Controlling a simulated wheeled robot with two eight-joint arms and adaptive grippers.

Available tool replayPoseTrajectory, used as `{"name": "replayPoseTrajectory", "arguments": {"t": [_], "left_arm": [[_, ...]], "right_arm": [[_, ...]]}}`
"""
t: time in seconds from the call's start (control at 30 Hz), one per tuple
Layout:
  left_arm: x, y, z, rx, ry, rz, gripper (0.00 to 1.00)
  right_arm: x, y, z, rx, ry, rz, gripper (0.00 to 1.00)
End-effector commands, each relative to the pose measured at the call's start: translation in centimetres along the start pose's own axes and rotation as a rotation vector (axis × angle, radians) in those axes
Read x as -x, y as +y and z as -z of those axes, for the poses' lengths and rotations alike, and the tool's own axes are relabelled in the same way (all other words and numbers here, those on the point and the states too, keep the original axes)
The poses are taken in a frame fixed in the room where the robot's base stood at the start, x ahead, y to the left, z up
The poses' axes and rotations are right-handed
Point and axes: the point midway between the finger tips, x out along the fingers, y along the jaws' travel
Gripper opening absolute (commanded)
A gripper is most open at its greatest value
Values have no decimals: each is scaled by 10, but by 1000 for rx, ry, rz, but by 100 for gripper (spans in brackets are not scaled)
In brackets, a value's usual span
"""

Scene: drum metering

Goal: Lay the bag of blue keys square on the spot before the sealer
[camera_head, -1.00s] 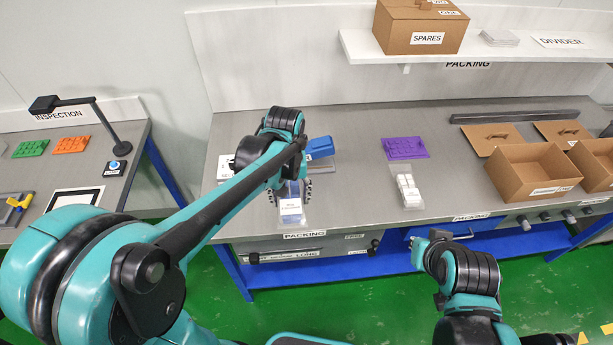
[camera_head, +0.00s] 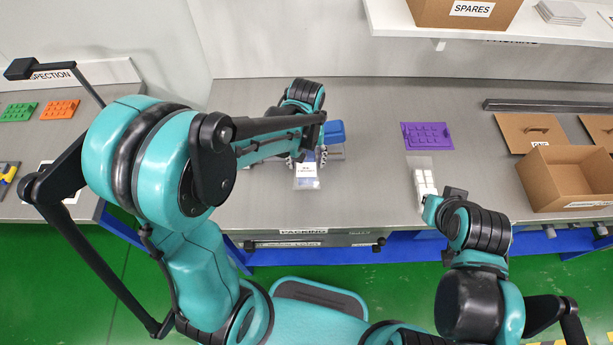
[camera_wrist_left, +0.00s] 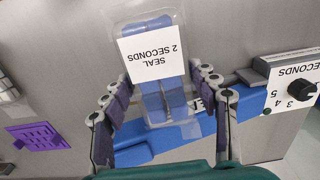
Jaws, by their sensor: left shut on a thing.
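The clear bag of blue keys (camera_head: 306,178) has a white label reading "SEAL 2 SECONDS" in the left wrist view (camera_wrist_left: 155,70). My left gripper (camera_head: 308,160) is shut on it, with fingers on either side of the bag. The blue sealer (camera_head: 334,132) is just behind and right of the gripper, partly hidden by it. In the left wrist view its blue body (camera_wrist_left: 150,145) lies under the bag's end, and its dial box (camera_wrist_left: 290,88) is at right. The spot is hidden, and I cannot tell whether the bag touches the bench. My right gripper (camera_head: 440,202) is near the bench's front edge; its jaw state is unclear.
A clear bag of white pieces (camera_head: 424,178) lies close to my right gripper. Behind it is a purple tray (camera_head: 427,136). An open cardboard box (camera_head: 568,180) stands at right. The grey bench (camera_head: 375,185) is clear between the two bags.

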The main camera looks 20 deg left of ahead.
Motion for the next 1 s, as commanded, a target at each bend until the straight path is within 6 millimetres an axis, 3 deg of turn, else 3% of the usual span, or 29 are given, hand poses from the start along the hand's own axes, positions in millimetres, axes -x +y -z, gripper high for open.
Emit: {"name": "replayPoseTrajectory", "arguments": {"t": [0.03, 0.1, 0.37, 0.6, 0.97, 1.0], "left_arm": [[-16, 0, 0, 0, 0, 0, 24], [-29, 0, 0, 0, 0, 0, 24], [-50, 0, 0, 0, 0, 0, 24], [-83, 0, 0, 0, 0, 0, 24], [-87, 0, 0, 0, 0, 0, 24], [-87, 0, 0, 0, 0, 0, 62]], "right_arm": [[-6, 0, -4, 0, 0, 0, 0], [-8, 0, -6, 0, 0, 0, 0], [-12, 0, -9, 0, 0, 0, 0], [-21, 0, -15, 0, 0, 0, 0], [-23, 0, -17, 0, 0, 0, 0], [-24, 0, -17, 0, 0, 0, 0]]}}
